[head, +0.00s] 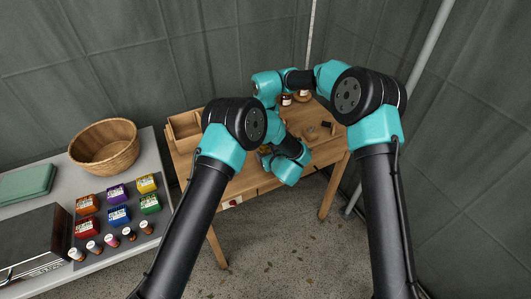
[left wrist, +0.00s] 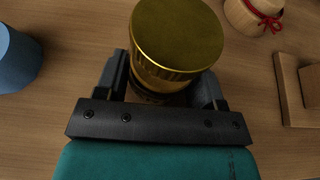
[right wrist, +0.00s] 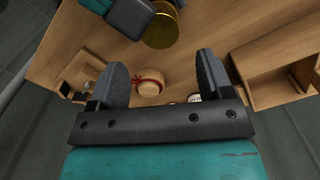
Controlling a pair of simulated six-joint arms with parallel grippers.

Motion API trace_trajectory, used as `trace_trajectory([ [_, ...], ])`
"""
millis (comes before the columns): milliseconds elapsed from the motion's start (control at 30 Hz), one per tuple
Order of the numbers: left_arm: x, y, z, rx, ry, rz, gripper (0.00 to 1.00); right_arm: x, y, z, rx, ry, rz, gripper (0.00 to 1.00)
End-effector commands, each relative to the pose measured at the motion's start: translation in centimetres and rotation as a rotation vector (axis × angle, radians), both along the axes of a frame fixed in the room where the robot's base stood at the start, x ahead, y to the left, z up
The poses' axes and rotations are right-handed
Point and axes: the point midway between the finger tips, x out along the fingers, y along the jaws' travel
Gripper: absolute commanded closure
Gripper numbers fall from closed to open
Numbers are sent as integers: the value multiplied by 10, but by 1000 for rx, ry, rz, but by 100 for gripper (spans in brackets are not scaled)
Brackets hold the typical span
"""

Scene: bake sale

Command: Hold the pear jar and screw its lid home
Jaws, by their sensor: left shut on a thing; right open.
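The pear jar (left wrist: 152,92) is in the left wrist view, mostly hidden under its wide gold lid (left wrist: 178,35). The lid sits on top of it; I cannot tell how tightly. My left gripper (left wrist: 163,84) is shut around the jar below the lid. In the right wrist view the gold lid (right wrist: 162,30) shows at the top, beside my left gripper (right wrist: 128,16). My right gripper (right wrist: 162,70) is open and empty, its fingers apart from the lid. In the head view my arms hide most of the jar.
A round pale container with red ribbon (right wrist: 151,88) stands on the wooden table (right wrist: 215,25). A wooden tray (right wrist: 275,85) and a blue round object (left wrist: 14,58) are near. A side table holds a wicker basket (head: 104,150), several coloured boxes and small jars.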

Motion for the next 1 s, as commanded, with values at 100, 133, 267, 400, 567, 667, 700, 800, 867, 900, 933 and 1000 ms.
trace_trajectory([
  [100,0,0,0,0,-1,0,100,0,0,9,1,-2,66,27],
  [133,0,0,0,0,-1,0,100,0,0,10,0,-2,76,27],
  [267,0,0,0,0,-1,0,100,0,0,12,0,-1,91,27],
  [400,0,0,0,0,-1,0,100,0,0,12,0,-1,90,27],
  [567,0,0,0,0,-1,0,100,0,0,9,0,0,89,27],
  [667,0,0,0,0,-1,0,100,0,0,3,0,1,89,27],
  [700,0,0,0,0,-1,0,100,0,0,-1,0,2,89,27],
  [800,0,0,0,0,-1,0,100,0,0,-12,0,2,89,27],
  [867,0,0,0,0,-1,0,100,0,-1,-20,0,2,88,27],
  [900,0,0,0,0,-1,0,100,0,-1,-26,0,2,88,27],
  [933,0,0,0,0,-1,0,100,0,-1,-30,0,2,88,27],
  [1000,0,0,0,0,-1,0,100,0,-1,-41,-1,2,88,27],
])
